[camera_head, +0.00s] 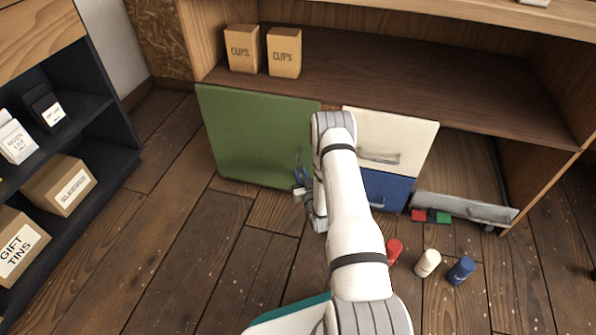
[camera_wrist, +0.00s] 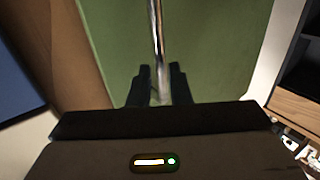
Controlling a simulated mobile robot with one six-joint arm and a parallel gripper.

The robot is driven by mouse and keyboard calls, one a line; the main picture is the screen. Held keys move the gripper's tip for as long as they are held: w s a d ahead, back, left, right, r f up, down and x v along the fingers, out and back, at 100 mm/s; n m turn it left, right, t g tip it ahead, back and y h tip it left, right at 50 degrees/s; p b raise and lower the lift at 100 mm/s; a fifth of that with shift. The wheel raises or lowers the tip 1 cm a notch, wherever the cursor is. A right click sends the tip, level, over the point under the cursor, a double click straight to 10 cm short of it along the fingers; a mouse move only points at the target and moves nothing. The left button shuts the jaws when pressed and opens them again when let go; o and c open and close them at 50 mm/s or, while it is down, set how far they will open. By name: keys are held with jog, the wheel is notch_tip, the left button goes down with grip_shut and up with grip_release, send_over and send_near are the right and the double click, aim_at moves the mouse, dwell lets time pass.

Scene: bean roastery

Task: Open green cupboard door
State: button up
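The green cupboard door (camera_head: 250,135) is at the left of the low cabinet and fills the middle of the wrist view (camera_wrist: 220,45). In the head view my gripper (camera_head: 301,183) is low at the door's right side, partly hidden by my arm.
To the right are a cream front (camera_head: 392,137), a blue front (camera_head: 386,189) and a grey handled front (camera_head: 465,207) standing out low. Red (camera_head: 394,250), cream (camera_head: 428,262) and blue (camera_head: 461,270) pieces stand on the floor. A dark shelf (camera_head: 98,165) bounds the left; floor between is clear.

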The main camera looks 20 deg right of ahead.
aim_at(298, 168)
jog(key=shift+w+b, duration=0.5)
jog(key=shift+w, duration=1.35)
grip_shut()
